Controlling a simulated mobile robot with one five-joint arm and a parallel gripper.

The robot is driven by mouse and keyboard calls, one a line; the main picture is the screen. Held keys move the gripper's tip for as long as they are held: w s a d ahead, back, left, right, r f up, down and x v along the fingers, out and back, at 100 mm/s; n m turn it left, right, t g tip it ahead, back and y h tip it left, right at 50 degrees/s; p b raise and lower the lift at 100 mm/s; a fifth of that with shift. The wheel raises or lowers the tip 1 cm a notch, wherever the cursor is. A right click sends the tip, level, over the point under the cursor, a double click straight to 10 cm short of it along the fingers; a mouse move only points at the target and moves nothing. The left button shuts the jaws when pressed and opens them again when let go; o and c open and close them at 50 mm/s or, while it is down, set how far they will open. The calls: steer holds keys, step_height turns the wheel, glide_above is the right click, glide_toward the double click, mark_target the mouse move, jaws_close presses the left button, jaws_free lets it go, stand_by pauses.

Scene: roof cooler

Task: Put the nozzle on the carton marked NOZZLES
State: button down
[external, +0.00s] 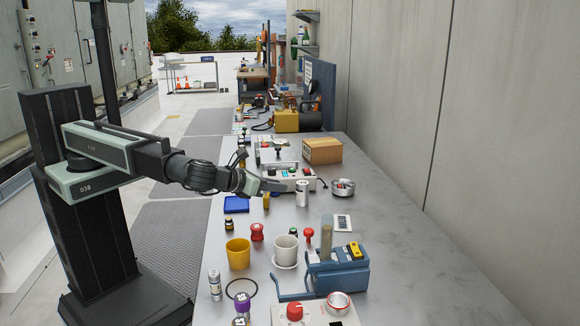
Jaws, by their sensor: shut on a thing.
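My gripper (262,185) reaches right from my arm over the near part of the bench, its jaws shut. A small brass-coloured piece, which looks like the nozzle (266,201), shows just below the fingertips. Its upper end is hidden by the jaws, and it is too small to see its shape well. A closed brown cardboard carton (322,152) stands on the bench farther back and to the right of my gripper. Its top looks bare. I cannot read any marking on it from here.
A control box with buttons (290,178) and a white can (302,194) stand between my gripper and the carton. A round metal dish (343,187) is to the right. The bench's right side is clear.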

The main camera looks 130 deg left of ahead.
steer(key=shift+r, duration=0.65)
steer(key=shift+f, duration=0.15)
